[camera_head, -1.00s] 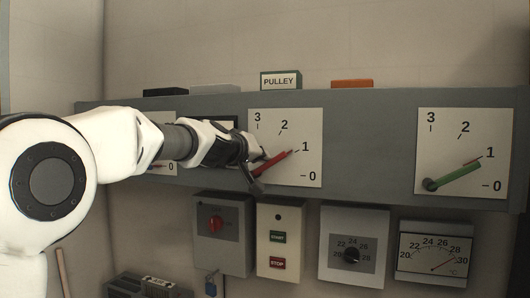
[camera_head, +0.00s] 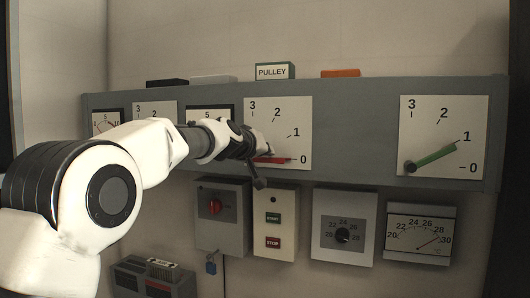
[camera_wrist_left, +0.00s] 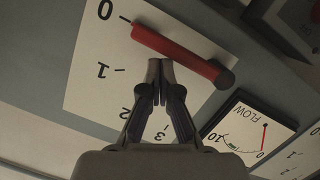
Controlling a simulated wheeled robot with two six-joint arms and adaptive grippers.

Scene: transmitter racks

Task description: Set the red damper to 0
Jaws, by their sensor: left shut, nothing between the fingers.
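The red damper lever (camera_head: 273,160) sits on a white dial plate (camera_head: 290,118) marked 0 to 3, and it lies nearly level, pointing at the 0 mark. In the left wrist view the red lever (camera_wrist_left: 180,54) also points toward the 0 tick. My left gripper (camera_head: 262,163) is at the dial and partly hides the lever's pivot end. In the left wrist view my left gripper (camera_wrist_left: 160,66) is shut and empty, its tips close beside the lever on the side of the 1 mark. Whether they touch is hard to tell. My right gripper is not in view.
A green lever (camera_head: 435,156) on a similar dial points near 1 at the right. Below hang a red-knob switch box (camera_head: 222,215), a start-stop box (camera_head: 274,225), a thermostat (camera_head: 343,228) and a thermometer (camera_head: 419,234). A FLOW gauge (camera_wrist_left: 247,125) is near the gripper.

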